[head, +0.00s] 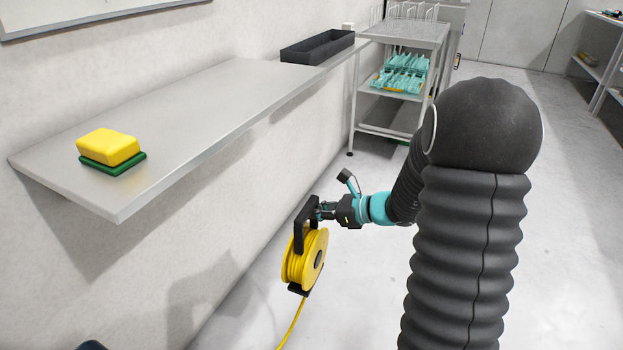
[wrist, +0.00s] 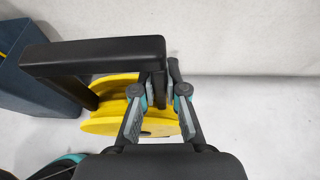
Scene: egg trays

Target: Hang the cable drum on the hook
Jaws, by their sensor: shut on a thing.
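The yellow cable drum (head: 304,258) with its black frame hangs in the air below the wall shelf, close to the wall. A yellow cable trails from it down to the lower edge of the head view. My gripper (head: 326,210) is shut on the drum's black frame near its upper part. In the wrist view the fingers of my gripper (wrist: 158,92) close on a black bar of the frame, and the yellow drum (wrist: 105,122) shows behind and below. No hook is visible in either view.
A grey wall shelf (head: 190,115) holds a yellow and green sponge (head: 110,148) and a black tray (head: 318,46). A metal cart (head: 405,32) with teal egg trays (head: 402,80) stands behind. A dark blue box (wrist: 40,75) is left in the wrist view.

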